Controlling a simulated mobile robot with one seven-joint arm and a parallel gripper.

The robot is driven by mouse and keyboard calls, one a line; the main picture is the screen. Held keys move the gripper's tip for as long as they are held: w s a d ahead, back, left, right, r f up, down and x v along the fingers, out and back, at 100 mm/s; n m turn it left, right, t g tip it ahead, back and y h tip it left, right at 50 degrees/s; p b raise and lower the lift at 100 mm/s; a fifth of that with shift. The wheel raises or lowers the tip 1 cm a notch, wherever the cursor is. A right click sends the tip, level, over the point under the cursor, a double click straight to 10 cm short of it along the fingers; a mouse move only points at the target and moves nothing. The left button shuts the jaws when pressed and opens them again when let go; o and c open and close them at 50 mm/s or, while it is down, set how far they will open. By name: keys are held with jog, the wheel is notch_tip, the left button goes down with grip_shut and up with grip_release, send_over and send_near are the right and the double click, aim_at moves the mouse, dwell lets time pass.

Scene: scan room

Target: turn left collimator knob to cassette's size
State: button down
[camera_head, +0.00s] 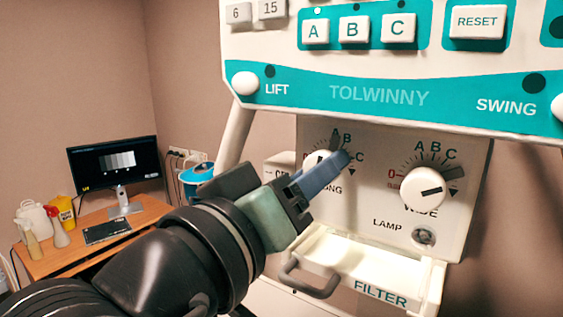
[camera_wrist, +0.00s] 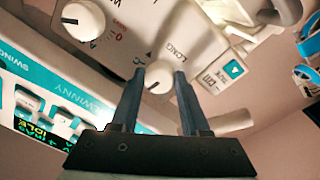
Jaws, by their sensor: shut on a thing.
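The left collimator knob, labelled LONG, is white (camera_head: 316,160). In the head view my gripper's fingers partly cover it and its letter scale. In the wrist view the same knob (camera_wrist: 159,75) sits between my two blue fingertips, with a dark pointer mark toward the lower left. My gripper (camera_head: 344,158) is shut on this knob. I cannot tell exactly which scale mark the pointer meets. The right knob, labelled WIDE (camera_head: 422,186), stands free, its dark mark pointing right. I see no cassette in these views.
Below the knobs, a white filter tray (camera_head: 400,280) with a grey handle (camera_head: 308,283) juts out near my wrist. A lamp button (camera_head: 424,236) is at the right. The teal control panel (camera_head: 380,95) overhangs above. A desk with a monitor (camera_head: 113,165) stands at the far left.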

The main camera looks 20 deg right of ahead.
jog(key=shift+n, duration=0.5)
jog(key=shift+c, duration=1.9)
grip_release()
jog(key=b+v, duration=0.5)
jog(key=v, duration=0.8)
